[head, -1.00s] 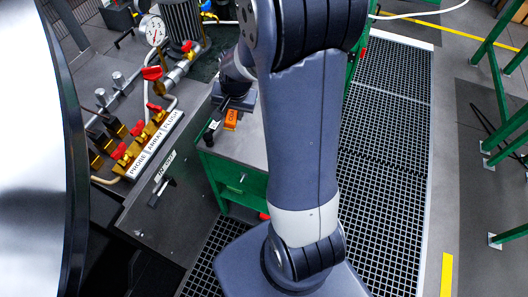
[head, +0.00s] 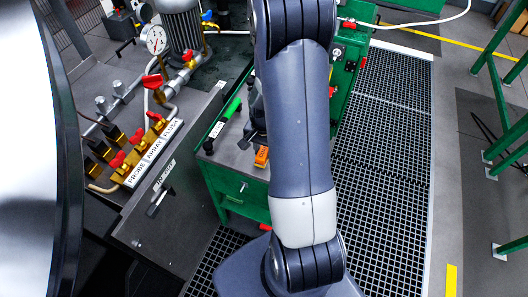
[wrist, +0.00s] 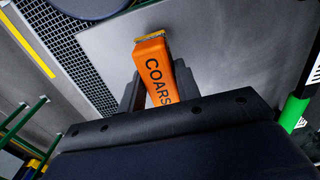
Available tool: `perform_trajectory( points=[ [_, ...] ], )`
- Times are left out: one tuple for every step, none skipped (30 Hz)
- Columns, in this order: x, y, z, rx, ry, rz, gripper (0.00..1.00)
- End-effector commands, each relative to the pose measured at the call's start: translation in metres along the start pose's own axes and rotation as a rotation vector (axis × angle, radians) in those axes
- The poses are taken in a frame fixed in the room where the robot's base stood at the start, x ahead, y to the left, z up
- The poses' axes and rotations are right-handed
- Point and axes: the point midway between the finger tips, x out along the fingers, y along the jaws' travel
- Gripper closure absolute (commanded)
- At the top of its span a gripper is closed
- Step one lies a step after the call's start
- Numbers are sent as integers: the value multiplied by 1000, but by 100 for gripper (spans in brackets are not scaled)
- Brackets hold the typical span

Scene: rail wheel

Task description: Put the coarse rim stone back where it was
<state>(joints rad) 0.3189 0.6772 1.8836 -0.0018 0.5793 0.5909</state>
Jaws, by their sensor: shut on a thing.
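The coarse rim stone is an orange block with black lettering reading "COARS" (wrist: 156,68); the rest of the word is hidden by the gripper. My gripper (wrist: 158,85) is shut on it, with one dark finger on each side and the stone's tan-edged end sticking out beyond them. In the head view the orange stone (head: 262,157) shows just left of my arm, over the grey top of the green cabinet (head: 235,195). Whether it touches that top I cannot tell. My arm hides part of the cabinet top.
A valve panel (head: 150,150) with red handles stands further left. Grated floor (head: 385,150) lies to the right.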

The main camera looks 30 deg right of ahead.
Motion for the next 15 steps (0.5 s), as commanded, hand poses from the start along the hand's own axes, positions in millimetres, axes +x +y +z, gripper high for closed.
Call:
perform_trajectory(
  points=[
    [6,0,0,0,-3,2,87],
    [9,0,0,0,-2,1,87],
    [12,0,0,0,-2,1,87],
    [14,0,0,0,-1,1,87],
    [15,0,0,0,0,0,87],
    [16,0,0,0,1,-1,87],
    [16,0,0,0,1,-1,87],
    [16,0,0,0,1,-1,87],
    [16,0,0,0,2,-1,87],
    [16,0,0,0,2,-1,87],
    [16,0,0,0,2,-1,87],
    [16,0,0,0,1,-1,87],
    [16,0,0,0,1,-1,87],
    [17,0,0,0,1,-1,87],
    [19,0,0,0,1,-1,87]
  ],
)
